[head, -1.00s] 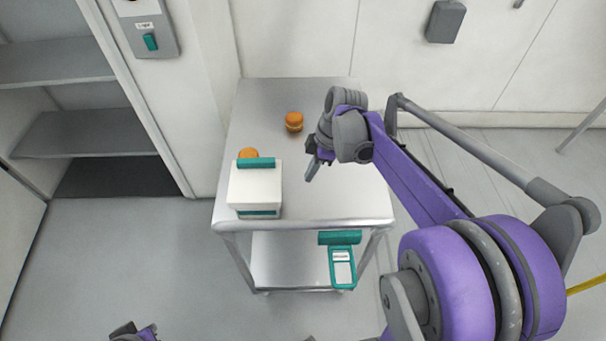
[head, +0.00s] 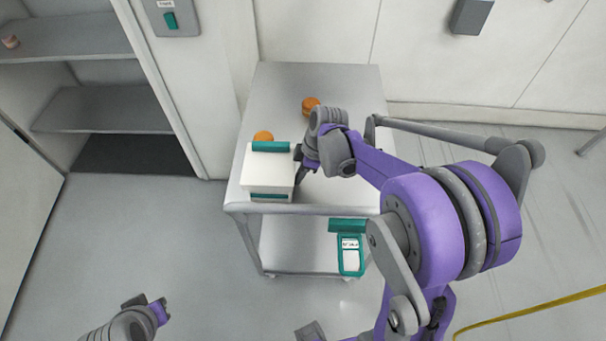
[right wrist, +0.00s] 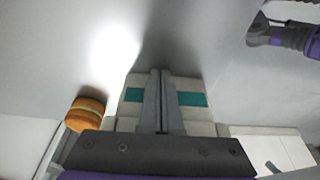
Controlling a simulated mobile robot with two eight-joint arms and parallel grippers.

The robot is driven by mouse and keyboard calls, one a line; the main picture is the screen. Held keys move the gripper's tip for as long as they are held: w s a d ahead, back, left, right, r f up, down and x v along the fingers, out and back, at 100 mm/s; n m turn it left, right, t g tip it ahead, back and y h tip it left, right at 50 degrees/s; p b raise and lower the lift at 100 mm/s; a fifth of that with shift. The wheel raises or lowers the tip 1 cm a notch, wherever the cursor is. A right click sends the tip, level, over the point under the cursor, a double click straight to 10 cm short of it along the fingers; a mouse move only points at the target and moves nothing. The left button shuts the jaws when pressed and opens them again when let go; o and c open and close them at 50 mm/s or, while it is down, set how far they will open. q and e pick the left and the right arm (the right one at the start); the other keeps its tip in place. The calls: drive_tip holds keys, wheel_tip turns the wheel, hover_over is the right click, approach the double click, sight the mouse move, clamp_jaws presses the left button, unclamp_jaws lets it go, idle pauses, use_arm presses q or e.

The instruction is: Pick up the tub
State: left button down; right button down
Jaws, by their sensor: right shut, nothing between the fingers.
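A white box-like tub (head: 268,174) with a teal strip on top and a teal band low on its front stands at the front left of the metal cart. My right gripper (head: 299,178) is at the tub's right side, very close; I cannot tell if it touches. In the right wrist view the gripper's fingers (right wrist: 160,75) are together and empty, in front of white surfaces with teal patches (right wrist: 192,99). My left gripper (head: 157,308) is low at the left, away from the cart; its fingers do not show clearly.
The cart top (head: 340,85) also bears two small orange round things, one just behind the tub (head: 263,137) and one farther back (head: 310,105). Wall shelves (head: 100,108) are at the left.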

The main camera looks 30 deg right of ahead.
sight(256, 194)
drive_tip(key=w+a, duration=0.2)
drive_tip(key=a, duration=0.1)
drive_tip(key=w+a, duration=0.1)
drive_tip(key=a, duration=0.2)
drive_tip(key=w+a, duration=0.2)
drive_tip(key=a, duration=0.1)
drive_tip(key=shift+w+a+b, duration=0.2)
drive_tip(key=shift+w+b, duration=0.15)
